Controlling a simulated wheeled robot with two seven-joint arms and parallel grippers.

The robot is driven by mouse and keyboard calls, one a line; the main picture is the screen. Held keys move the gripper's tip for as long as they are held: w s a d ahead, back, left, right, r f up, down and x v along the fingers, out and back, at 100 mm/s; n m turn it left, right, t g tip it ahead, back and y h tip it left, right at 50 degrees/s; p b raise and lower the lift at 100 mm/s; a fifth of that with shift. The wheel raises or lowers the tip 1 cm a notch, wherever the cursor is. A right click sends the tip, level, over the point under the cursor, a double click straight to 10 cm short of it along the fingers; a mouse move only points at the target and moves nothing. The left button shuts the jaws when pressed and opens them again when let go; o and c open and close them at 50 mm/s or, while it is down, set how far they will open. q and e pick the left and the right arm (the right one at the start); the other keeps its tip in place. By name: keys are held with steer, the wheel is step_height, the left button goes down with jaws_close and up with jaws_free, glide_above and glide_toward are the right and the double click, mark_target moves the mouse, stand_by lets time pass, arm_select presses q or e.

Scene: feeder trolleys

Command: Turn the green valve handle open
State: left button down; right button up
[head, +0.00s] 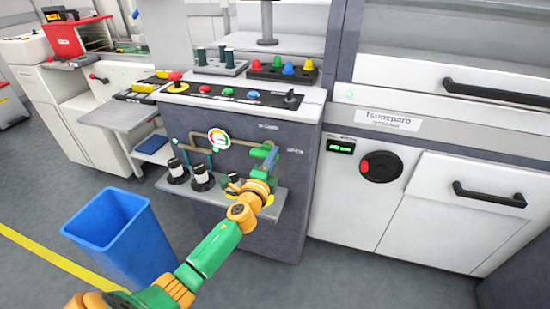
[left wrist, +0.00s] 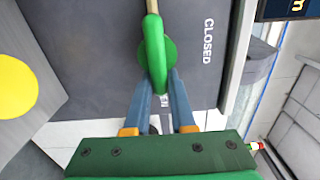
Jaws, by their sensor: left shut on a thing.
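The green valve handle (left wrist: 154,52) has a round hub and a narrow lever in the left wrist view. The lever's end sits between the two blue fingers of my left gripper (left wrist: 160,90), which is shut on it. In the head view, the handle (head: 259,151) shows small on the dark front of the trolley, partly hidden by my left gripper (head: 271,160). A "CLOSED" label (left wrist: 208,40) is right of the handle in the wrist view. My right gripper is not in view.
A round gauge (head: 218,139) and pipes are left of the valve. A grey ledge (head: 222,203) with black-and-white bottles (head: 200,178) juts out below. A blue bin (head: 118,235) stands at left on the floor. A white machine (head: 345,205) is close on the right.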

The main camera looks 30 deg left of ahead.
arm_select(q)
steer(key=shift+a+r, duration=0.25)
steer(key=shift+a, duration=0.05)
steer(key=c, duration=0.8)
jaws_free()
steer(key=shift+o, duration=0.2)
steer(key=shift+a+f, duration=0.35)
steer(key=shift+a, duration=0.1)
steer(key=shift+d, duration=0.1)
steer(key=shift+d+r, duration=0.1)
steer(key=shift+d, duration=0.05)
steer(key=v, duration=0.7)
steer(key=shift+p, duration=0.35)
